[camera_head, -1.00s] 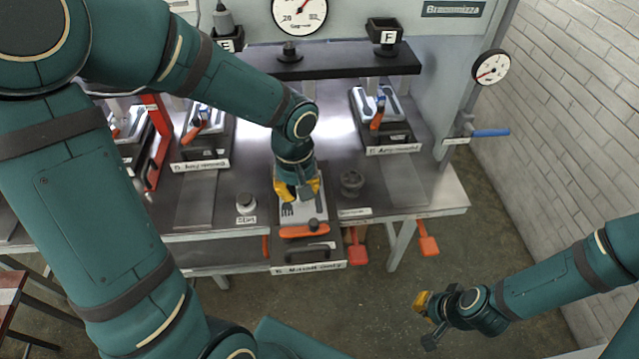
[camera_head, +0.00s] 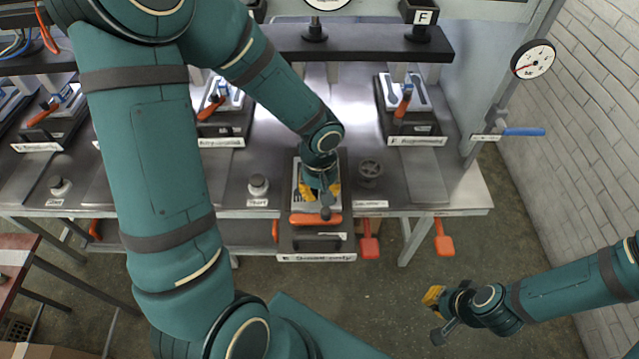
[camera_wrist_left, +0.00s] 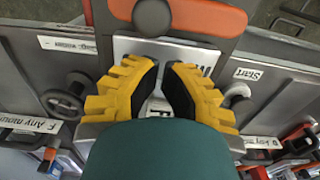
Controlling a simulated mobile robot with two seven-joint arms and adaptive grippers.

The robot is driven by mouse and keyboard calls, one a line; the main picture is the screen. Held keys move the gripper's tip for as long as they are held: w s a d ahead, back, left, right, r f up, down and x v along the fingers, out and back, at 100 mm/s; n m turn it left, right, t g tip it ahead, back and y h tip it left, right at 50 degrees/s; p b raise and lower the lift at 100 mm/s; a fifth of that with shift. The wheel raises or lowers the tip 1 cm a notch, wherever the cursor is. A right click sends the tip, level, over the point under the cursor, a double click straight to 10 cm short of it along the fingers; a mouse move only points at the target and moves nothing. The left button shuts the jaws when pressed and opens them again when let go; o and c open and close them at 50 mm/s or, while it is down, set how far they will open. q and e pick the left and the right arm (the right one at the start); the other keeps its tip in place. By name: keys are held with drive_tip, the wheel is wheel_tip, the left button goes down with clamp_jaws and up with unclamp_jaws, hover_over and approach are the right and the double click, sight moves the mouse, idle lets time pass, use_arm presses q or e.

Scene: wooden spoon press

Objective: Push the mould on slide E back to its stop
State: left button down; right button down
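The mould (camera_head: 297,178) on slide E is a light metal block with an orange lever (camera_head: 304,219) and a dark knob (camera_head: 326,213) at its front. It sits on the dark slide E (camera_head: 287,240), whose front has a black handle and white label. My left gripper (camera_head: 320,192) points down over the mould and hides its middle. In the left wrist view, its yellow fingers (camera_wrist_left: 162,66) have a gap between them, with the pale mould top (camera_wrist_left: 125,46) below; contact is unclear. My right gripper (camera_head: 432,296) hangs over the floor at right, away from the bench; its finger gap is unclear.
A dark handwheel (camera_head: 370,169) stands right of slide E, and a round start button (camera_head: 258,185) left. Slide F (camera_head: 408,128) and other slides with orange-levered moulds lie behind. A black crossbar (camera_head: 370,50) spans above. Orange pedals (camera_head: 369,246) hang in front.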

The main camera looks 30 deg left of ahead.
use_arm(q)
drive_tip(key=shift+f, duration=0.2)
drive_tip(key=w+a, duration=0.1)
drive_tip(key=w, duration=0.2)
drive_tip(key=w+a, duration=0.1)
drive_tip(key=shift+w+a, duration=0.25)
drive_tip(key=shift+a, duration=0.05)
drive_tip(key=shift+r, duration=0.5)
wheel_tip(320, 180, up, 8)
drive_tip(key=p, duration=0.6)
drive_tip(key=shift+f, duration=0.25)
drive_tip(key=shift+r+p, duration=0.5)
drive_tip(key=shift+r, duration=0.3)
